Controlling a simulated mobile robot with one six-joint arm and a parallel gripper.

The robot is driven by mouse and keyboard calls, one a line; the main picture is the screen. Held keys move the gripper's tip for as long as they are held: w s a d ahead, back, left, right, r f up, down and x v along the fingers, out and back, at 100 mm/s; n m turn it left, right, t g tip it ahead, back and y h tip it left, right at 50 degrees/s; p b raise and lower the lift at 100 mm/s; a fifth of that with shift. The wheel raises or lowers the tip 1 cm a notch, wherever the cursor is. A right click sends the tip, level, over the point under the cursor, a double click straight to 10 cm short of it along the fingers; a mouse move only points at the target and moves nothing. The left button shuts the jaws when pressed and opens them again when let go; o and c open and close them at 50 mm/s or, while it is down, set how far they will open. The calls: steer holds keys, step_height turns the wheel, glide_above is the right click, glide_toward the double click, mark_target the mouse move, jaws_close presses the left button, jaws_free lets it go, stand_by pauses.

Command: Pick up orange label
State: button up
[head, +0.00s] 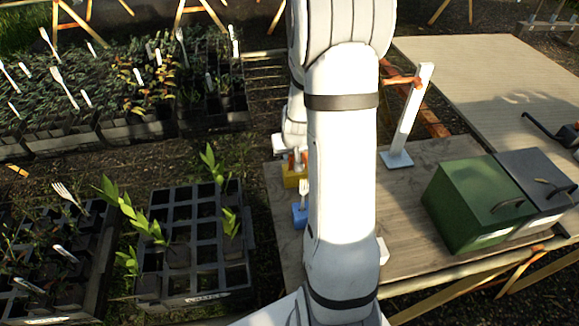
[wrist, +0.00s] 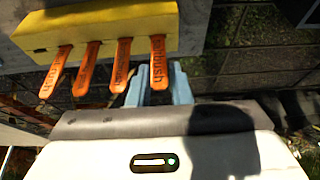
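Several orange labels stick out of a yellow block (wrist: 95,27) in the wrist view, in a row, with dark lettering on them. The rightmost orange label (wrist: 158,62) lies in line with the gap between the pale blue fingers of my gripper (wrist: 159,88). The fingers are apart, one on each side of its end, and I cannot tell whether they touch it. In the head view the yellow block (head: 294,181) stands on the wooden table, partly hidden by my arm. My gripper is not clearly seen there.
A blue block (head: 299,216) with a white fork-shaped label stands near the yellow one. A white post (head: 408,115), a green box (head: 472,200) and a grey box (head: 537,180) are on the table (head: 405,248). Seedling trays (head: 195,290) stand to the left.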

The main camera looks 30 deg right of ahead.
jaws_close()
steer(key=shift+r, duration=0.1)
